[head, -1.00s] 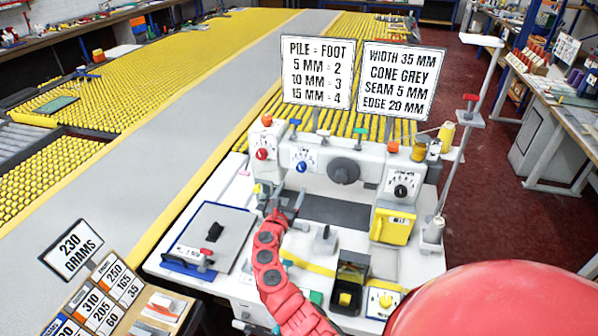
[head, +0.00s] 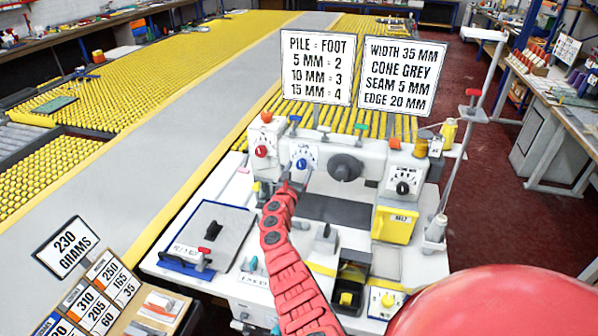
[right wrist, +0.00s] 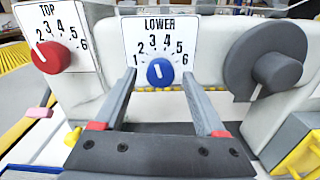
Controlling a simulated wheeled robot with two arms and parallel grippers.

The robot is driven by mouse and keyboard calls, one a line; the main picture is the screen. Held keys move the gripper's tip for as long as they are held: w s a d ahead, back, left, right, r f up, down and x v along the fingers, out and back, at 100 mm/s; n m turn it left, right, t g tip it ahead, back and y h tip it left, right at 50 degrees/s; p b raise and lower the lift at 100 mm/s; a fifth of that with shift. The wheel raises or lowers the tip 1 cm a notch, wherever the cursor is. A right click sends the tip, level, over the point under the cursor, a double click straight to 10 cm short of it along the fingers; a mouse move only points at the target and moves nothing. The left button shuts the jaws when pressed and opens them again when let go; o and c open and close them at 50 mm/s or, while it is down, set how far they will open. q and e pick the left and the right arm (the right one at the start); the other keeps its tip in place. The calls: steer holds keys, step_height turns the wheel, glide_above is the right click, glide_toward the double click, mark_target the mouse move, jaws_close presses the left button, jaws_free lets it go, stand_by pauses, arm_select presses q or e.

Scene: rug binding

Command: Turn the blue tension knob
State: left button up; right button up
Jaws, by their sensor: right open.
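The blue tension knob (head: 302,164) sits on the white dial plate marked LOWER, on the front of the sewing machine. In the right wrist view the blue knob (right wrist: 160,72) stands between and beyond my fingers, with its white pointer a little left of straight up, near 3. My right gripper (head: 290,185) is in front of and just below the knob; in the wrist view the right gripper (right wrist: 162,100) is open and empty, its fingers on either side of the knob. Contact with the knob does not show. My left gripper is not in view.
A red knob (right wrist: 52,57) on the TOP dial is close on the left. A dark grey handwheel (right wrist: 265,58) is close on the right. Signs (head: 318,68) stand behind the machine. A yellow box (head: 394,224) is on the machine's right.

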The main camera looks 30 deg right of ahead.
jaws_close()
steer(key=shift+f, duration=0.15)
steer(key=m+b, duration=0.3)
steer(key=shift+f+m, duration=0.15)
steer(key=shift+m, duration=0.15)
steer(key=m+b, duration=0.3)
steer(key=shift+f+m, duration=0.1)
steer(key=shift+m, duration=0.2)
steer(key=m+b, duration=0.9)
steer(key=b, duration=0.1)
steer(key=shift+b, duration=0.4)
steer(key=shift+a+r+m+b, duration=0.1)
steer(key=shift+r+m+b, duration=0.2)
steer(key=shift+m+b, duration=0.6)
